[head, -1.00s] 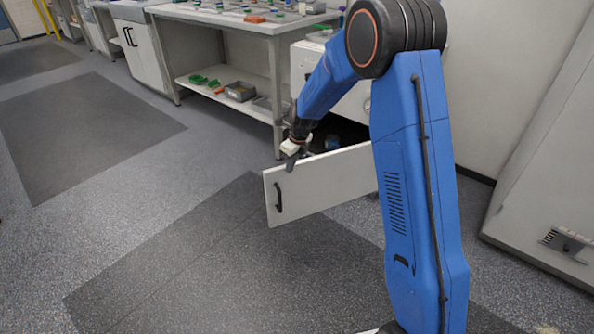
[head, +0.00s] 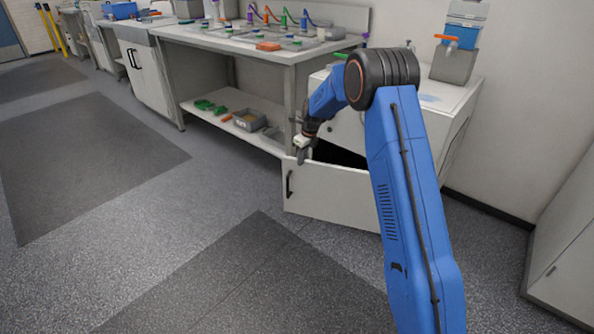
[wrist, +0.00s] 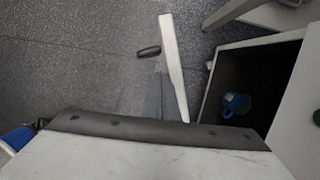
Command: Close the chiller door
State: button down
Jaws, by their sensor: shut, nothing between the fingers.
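The chiller door (head: 335,194) is a white panel with a black bar handle (head: 290,184) near its left, free edge. It stands partly open in front of the dark chiller opening (head: 340,155). My arm hides its right end. My gripper (head: 303,157) is shut and empty, pointing down at the door's top left edge; I cannot tell whether it touches. In the wrist view the door shows nearly edge-on (wrist: 173,65) with its handle (wrist: 149,51), apart from the opening. A blue object (wrist: 236,103) lies inside.
The white chiller body (head: 440,97) carries a stacked dispenser (head: 460,42) on top. A workbench (head: 240,50) with cables and a lower shelf (head: 225,112) of small items stands to the left. The floor (head: 190,240) in front of the door is clear.

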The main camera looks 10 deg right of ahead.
jog(key=w+d+m, duration=0.1)
jog(key=w+d, duration=0.2)
jog(key=w, duration=0.3)
jog(key=shift+d+m, duration=0.3)
jog(key=shift+d, duration=0.05)
